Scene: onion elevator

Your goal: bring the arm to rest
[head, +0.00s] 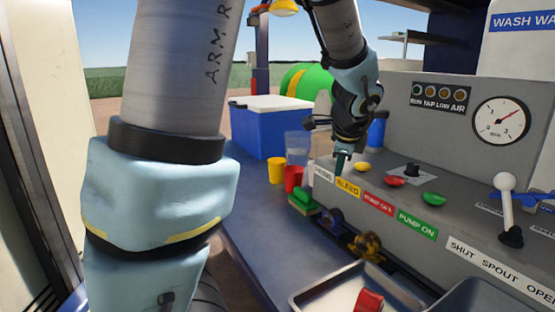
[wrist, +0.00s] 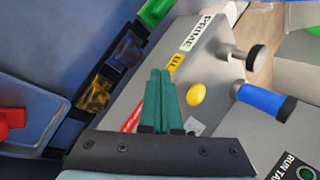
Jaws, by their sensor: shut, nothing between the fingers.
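My gripper (head: 342,162) hangs from my arm with its teal fingers pointing down over the left end of the grey control panel (head: 455,130). The fingers are shut and empty. In the wrist view, my gripper (wrist: 160,78) shows its fingers side by side, pointing across the panel toward the yellow BLEED label. A yellow button (head: 362,167) is just right of the fingers, and it also shows in the wrist view (wrist: 196,95). I cannot tell whether the fingertips touch the panel.
A red button (head: 396,182), a green button (head: 433,198) and a white-knobbed lever (head: 506,205) stand on the panel. A metal basin (head: 318,297) is in front.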

